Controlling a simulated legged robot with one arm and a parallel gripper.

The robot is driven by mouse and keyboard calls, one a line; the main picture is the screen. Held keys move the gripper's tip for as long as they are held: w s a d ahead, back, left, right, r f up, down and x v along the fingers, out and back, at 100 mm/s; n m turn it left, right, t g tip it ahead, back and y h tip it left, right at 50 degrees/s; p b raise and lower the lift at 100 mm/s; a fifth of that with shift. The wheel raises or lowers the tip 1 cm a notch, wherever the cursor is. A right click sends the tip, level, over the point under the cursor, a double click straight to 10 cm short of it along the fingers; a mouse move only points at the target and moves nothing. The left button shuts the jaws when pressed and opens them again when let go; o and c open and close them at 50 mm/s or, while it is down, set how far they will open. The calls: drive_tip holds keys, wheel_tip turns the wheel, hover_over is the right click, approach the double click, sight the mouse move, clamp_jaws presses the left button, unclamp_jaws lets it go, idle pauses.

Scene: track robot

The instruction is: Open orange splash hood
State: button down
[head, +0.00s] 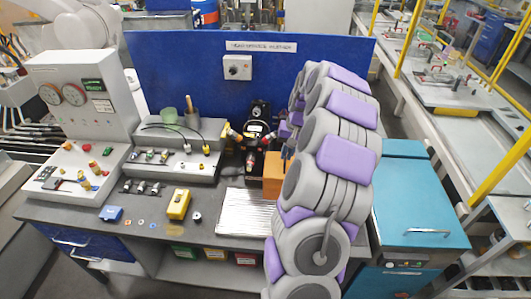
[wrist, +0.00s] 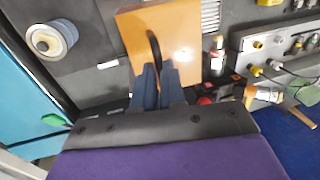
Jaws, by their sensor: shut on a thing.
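The orange splash hood (head: 272,180) stands on the workbench, partly hidden behind my arm in the head view. In the wrist view its orange face (wrist: 185,45) fills the top middle, with a curved black handle (wrist: 153,45) on it. My gripper (wrist: 156,70) is at the hood, its two dark blue fingers closed around the lower end of the handle. In the head view my gripper is mostly hidden by the arm. The hood looks shut, but what is under it is hidden.
A black machine with red and yellow parts (head: 257,132) stands just behind the hood. A ribbed silver tray (head: 243,212) lies in front, left of my arm. A yellow box (head: 178,204) is farther left. A blue back panel (head: 185,75) closes off the rear; a teal cabinet (head: 420,215) stands right.

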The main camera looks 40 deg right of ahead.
drive_tip(key=s+d, duration=0.3)
drive_tip(key=shift+s+d+r, duration=0.1)
drive_tip(key=shift+s+d, duration=0.25)
drive_tip(key=c, duration=1.5)
unclamp_jaws()
drive_tip(key=o, duration=0.3)
drive_tip(key=shift+w+d+f, duration=0.1)
drive_tip(key=shift+d+f, duration=0.15)
drive_tip(key=shift+d, duration=0.05)
wheel_tip(320, 180, up, 17)
drive_tip(key=s+d, duration=0.2)
drive_tip(key=shift+s, duration=0.3)
drive_tip(key=shift+d, duration=0.15)
